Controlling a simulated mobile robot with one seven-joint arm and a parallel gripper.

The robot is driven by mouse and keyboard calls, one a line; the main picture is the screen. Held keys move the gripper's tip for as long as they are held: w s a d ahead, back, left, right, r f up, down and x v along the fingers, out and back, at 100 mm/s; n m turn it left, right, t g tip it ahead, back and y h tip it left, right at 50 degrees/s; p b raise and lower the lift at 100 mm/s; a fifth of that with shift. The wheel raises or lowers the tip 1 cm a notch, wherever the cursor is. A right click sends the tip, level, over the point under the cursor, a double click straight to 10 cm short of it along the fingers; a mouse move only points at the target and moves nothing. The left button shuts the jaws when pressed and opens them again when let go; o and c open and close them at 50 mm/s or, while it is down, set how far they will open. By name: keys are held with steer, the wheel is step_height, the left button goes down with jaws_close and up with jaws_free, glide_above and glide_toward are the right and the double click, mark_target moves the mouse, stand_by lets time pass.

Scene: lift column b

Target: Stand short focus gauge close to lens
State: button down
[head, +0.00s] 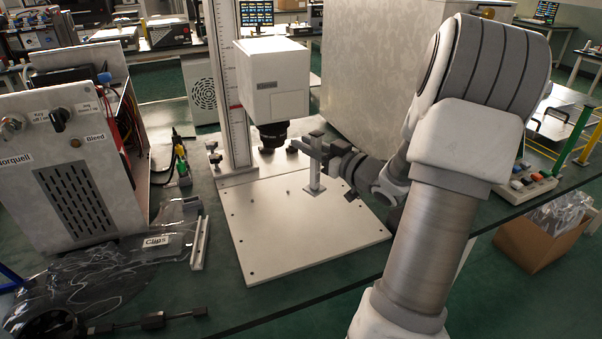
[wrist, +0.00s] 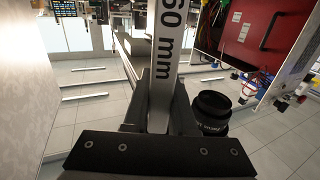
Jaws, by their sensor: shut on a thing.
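A black lens (head: 269,133) points down from the white camera head (head: 272,85) on the column. It also shows in the wrist view (wrist: 211,112), right of my fingers. My gripper (head: 313,152) is right of the lens, shut on a pale upright gauge (head: 315,178). In the wrist view the gauge (wrist: 168,65) runs between my fingers (wrist: 162,105) and reads "60 mm". Its foot is over the white base plate (head: 290,235). I cannot tell whether the foot touches the plate. My fingers hide part of its upper end.
A scale column (head: 229,80) stands behind the camera head. A large grey cabinet (head: 365,70) is close behind my gripper. An open instrument box (head: 65,160) and clear plastic wrap (head: 85,285) are at left. The front of the base plate is clear.

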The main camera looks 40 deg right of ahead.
steer(key=shift+a+f+b, duration=0.3)
steer(key=shift+f+b, duration=0.05)
steer(key=shift+f, duration=0.45)
steer(key=shift+a+f+b, duration=0.25)
steer(key=shift+f+b, duration=0.1)
steer(key=shift+f, duration=0.5)
steer(key=shift+a+f+b, duration=0.3)
steer(key=shift+f+b, duration=0.05)
steer(key=shift+f, duration=0.55)
steer(key=shift+f, duration=0.1)
steer(key=c, duration=0.7)
jaws_free()
